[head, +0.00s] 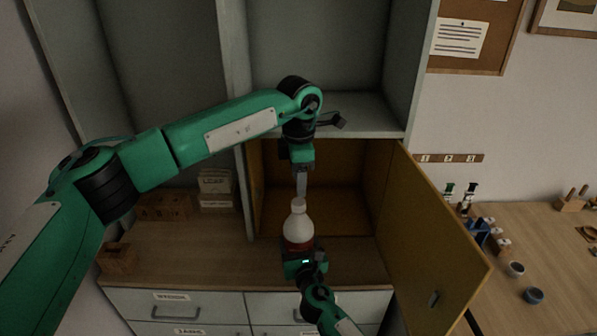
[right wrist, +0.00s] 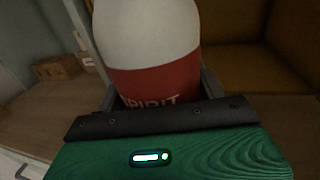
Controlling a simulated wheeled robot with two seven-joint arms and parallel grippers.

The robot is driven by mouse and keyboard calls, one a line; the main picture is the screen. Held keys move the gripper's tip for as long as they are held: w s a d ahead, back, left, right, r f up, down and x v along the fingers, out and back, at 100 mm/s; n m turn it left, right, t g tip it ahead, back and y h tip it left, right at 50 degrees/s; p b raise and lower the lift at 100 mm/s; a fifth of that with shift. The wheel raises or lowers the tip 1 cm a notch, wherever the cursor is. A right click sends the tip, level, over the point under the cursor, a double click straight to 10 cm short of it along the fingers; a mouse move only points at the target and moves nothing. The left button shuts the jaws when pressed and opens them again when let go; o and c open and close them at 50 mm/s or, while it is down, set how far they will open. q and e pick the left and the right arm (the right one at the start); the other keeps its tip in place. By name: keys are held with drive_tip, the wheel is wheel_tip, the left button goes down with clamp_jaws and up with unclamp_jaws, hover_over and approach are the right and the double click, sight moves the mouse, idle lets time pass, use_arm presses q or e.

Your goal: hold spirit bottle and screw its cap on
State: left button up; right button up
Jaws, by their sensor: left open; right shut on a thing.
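The spirit bottle (head: 298,226) is white with a red label and stands upright in front of the open yellow cabinet. In the right wrist view the bottle (right wrist: 150,50) fills the upper middle, with part of its label lettering showing. My right gripper (head: 302,252) is shut on the bottle's lower body from the near side. My left gripper (head: 301,186) points straight down just above the bottle's neck and is open. A white top shows at the neck, at the left fingertips; I cannot tell whether it is the cap or bare neck, or whether the fingers touch it.
The yellow cabinet (head: 335,165) stands open behind the bottle, its door (head: 430,245) swung out to the right. Wooden boxes (head: 165,207) and white boxes (head: 215,188) sit at the left. A side table (head: 555,235) at the right holds small jars and bottles. The left counter (head: 190,245) is mostly clear.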

sight(298, 201)
use_arm(q)
drive_tip(key=n, duration=0.6)
drive_tip(key=shift+r, duration=0.15)
drive_tip(key=n, duration=0.6)
drive_tip(key=shift+r+n, duration=0.2)
drive_tip(key=shift+n, duration=0.1)
drive_tip(key=n, duration=0.6)
drive_tip(key=shift+r, duration=0.2)
drive_tip(key=n, duration=0.6)
drive_tip(key=shift+r+n, duration=0.15)
drive_tip(key=shift+n, duration=0.15)
drive_tip(key=shift+f, duration=4.05)
